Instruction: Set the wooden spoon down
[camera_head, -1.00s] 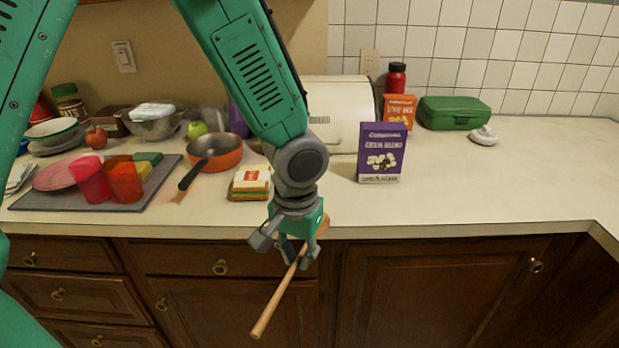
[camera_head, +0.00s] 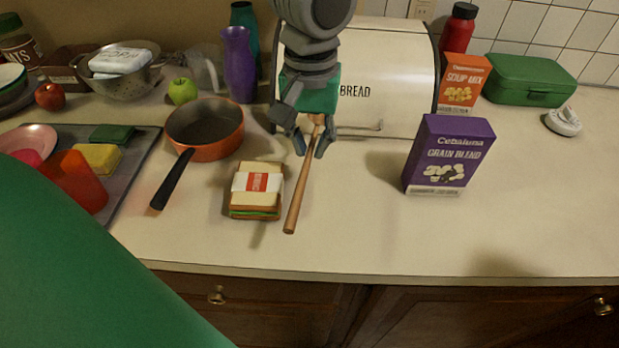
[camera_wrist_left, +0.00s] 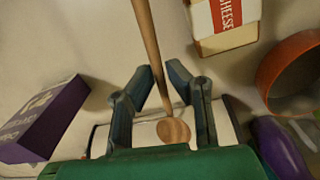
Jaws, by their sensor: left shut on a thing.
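The wooden spoon (camera_head: 299,187) is held in my left gripper (camera_head: 309,145), over the counter between the sandwich and the purple box. Its handle points toward the counter's front edge. In the left wrist view the spoon (camera_wrist_left: 150,45) runs between the two fingers of the gripper (camera_wrist_left: 163,88), with its round bowl near the palm. The fingers are shut on the spoon near the bowl. I cannot tell whether the handle end touches the counter. My right gripper is not in view.
The packaged sandwich (camera_head: 257,190) is close left of the handle, with the orange pan (camera_head: 218,150) beyond. The bread box (camera_head: 385,75) stands behind the gripper. A purple grain box (camera_head: 450,155) stands to the right. Bare counter (camera_head: 360,225) lies between handle and box.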

